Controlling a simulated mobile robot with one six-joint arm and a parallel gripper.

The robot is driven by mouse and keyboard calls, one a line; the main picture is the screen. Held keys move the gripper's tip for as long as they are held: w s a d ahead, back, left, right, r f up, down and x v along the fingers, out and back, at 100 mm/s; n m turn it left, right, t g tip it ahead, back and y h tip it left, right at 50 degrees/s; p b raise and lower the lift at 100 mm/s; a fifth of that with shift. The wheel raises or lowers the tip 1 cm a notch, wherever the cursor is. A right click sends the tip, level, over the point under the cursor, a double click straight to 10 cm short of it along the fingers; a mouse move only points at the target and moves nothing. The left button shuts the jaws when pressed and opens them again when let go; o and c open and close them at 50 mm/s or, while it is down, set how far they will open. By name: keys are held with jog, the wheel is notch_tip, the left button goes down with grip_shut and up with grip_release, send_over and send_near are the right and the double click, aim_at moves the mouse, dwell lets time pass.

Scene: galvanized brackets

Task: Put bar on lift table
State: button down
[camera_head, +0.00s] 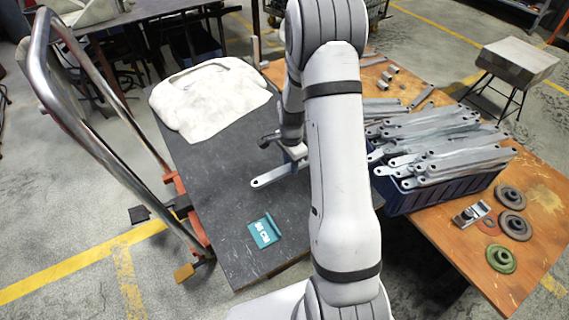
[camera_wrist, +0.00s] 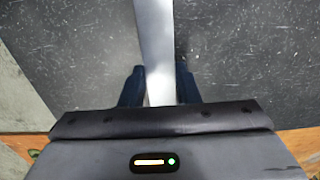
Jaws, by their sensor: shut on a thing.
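My gripper (camera_head: 297,153) is shut on a flat grey metal bar (camera_head: 270,178) with a hole at its end. In the wrist view the bar (camera_wrist: 154,45) runs up between the two dark fingers (camera_wrist: 158,84). The lift table (camera_head: 215,165) has a dark grey top, and the bar is over it, toward its right side. I cannot tell whether the bar touches the top. My arm hides the bar's other end in the head view.
A white cloth (camera_head: 210,100) lies on the far part of the lift table, and a teal card (camera_head: 264,232) near its front. A blue crate (camera_head: 440,199) heaped with bars stands on the wooden table (camera_head: 540,200) at right. A steel handle (camera_head: 75,110) rises at left.

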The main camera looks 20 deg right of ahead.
aim_at(290, 179)
jog(key=shift+f+b, duration=0.3)
jog(key=shift+f, duration=2.1)
jog(key=shift+f, duration=0.15)
jog(key=c, duration=1.1)
grip_release()
